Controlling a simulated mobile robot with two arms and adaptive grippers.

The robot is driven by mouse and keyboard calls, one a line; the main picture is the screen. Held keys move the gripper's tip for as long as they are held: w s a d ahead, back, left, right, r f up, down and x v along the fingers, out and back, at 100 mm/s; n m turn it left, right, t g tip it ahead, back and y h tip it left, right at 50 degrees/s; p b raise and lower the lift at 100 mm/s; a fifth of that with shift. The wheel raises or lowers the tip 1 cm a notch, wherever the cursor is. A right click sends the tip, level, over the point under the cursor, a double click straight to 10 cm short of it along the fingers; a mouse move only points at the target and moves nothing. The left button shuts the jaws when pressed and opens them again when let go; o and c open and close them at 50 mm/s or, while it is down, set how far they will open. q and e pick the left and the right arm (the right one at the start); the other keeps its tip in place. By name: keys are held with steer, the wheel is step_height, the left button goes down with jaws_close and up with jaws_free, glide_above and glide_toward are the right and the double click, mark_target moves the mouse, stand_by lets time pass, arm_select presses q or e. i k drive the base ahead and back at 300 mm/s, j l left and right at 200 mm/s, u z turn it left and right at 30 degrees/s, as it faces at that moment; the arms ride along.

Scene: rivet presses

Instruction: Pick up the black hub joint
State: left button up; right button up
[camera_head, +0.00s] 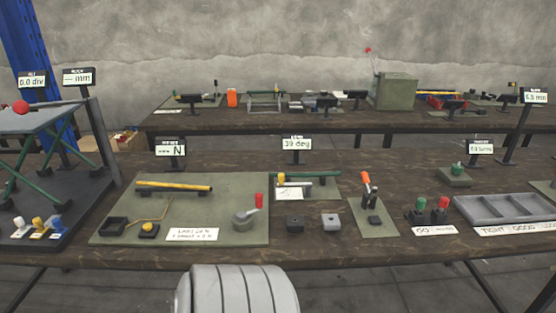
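A small dark block with a hole in its face, which looks like the black hub joint (295,222), sits on the near wooden table, just right of the large green-grey board. A similar lighter grey block (331,222) sits to its right, with a gap between them. Nothing touches the dark block. Neither of my grippers is in view.
The green-grey board (200,205) holds a yellow bar, a black tray and a round grey part. To the right are a plate with an orange-handled tool (366,185), red and green knobs, and a grey compartment tray (490,218). A second table stands behind.

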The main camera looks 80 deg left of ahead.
mark_target(294, 222)
steer(key=u, duration=2.1)
